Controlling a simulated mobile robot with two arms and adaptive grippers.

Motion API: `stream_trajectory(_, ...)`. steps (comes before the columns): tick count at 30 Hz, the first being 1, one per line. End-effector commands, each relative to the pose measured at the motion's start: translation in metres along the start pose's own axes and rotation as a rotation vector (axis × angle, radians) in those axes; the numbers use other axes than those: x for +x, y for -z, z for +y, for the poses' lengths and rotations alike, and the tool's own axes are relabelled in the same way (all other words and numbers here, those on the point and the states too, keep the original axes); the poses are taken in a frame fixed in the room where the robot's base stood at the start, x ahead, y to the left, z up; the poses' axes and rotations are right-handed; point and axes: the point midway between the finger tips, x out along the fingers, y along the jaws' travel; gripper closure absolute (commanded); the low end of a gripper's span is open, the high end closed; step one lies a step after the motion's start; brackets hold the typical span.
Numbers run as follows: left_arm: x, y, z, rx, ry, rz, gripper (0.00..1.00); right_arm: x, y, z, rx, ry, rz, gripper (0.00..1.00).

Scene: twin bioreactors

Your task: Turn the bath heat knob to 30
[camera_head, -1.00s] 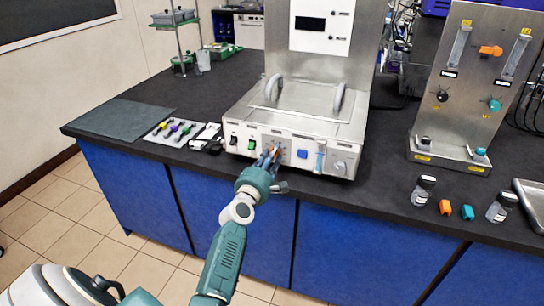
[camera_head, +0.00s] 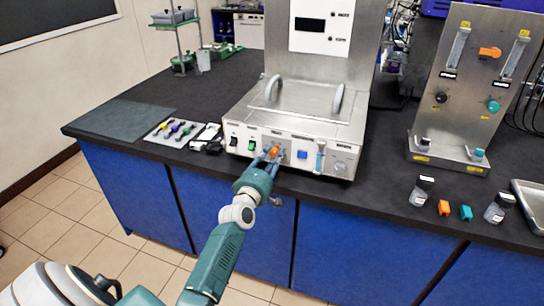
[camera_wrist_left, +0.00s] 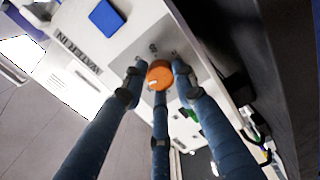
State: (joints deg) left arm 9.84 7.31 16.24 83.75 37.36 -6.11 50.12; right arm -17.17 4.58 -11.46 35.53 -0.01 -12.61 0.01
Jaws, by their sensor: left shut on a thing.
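The bath (camera_head: 290,108) is a steel box with a lid and two upright handles, standing on the black bench. On its front panel is an orange heat knob (camera_head: 274,151). My left gripper (camera_head: 268,160) is at the panel with its fingers around this knob. In the left wrist view the orange knob (camera_wrist_left: 160,75) sits between the blue fingers of my left gripper (camera_wrist_left: 158,82), and a pale pointer mark shows on it. The scale around the knob is too small to read. My right gripper is not in view.
On the same panel are a green switch (camera_head: 252,145), a black switch (camera_head: 233,141), a blue button (camera_head: 303,154) and a grey dial (camera_head: 341,167). Small bottles and orange and teal caps stand at the right. The bench left of the bath holds a tool mat (camera_head: 172,130).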

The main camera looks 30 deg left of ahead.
Motion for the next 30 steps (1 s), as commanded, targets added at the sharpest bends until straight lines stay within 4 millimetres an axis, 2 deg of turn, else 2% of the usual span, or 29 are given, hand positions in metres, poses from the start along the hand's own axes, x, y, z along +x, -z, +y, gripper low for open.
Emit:
stream_trajectory(7, 0.0002, -0.0039, -0.0002, 0.065, 0.001, -0.006, 0.98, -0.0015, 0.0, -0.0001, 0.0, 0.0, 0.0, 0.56)
stream_trajectory(21, -0.0002, -0.0047, -0.0021, 0.076, 0.004, -0.008, 0.98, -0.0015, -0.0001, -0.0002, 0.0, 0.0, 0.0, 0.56)
stream_trajectory(22, -0.0002, -0.0048, -0.0022, 0.076, 0.004, -0.008, 0.7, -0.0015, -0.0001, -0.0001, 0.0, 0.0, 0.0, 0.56)
stream_trajectory(24, -0.0003, -0.0047, -0.0023, 0.076, 0.004, -0.008, 0.56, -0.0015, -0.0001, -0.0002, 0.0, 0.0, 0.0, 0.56)
stream_trajectory(25, -0.0003, -0.0044, -0.0023, 0.076, 0.004, -0.007, 0.54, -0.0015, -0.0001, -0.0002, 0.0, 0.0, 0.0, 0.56)
stream_trajectory(30, -0.0003, -0.0025, -0.0018, 0.076, 0.003, -0.004, 0.54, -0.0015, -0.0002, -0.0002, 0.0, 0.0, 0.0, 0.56)
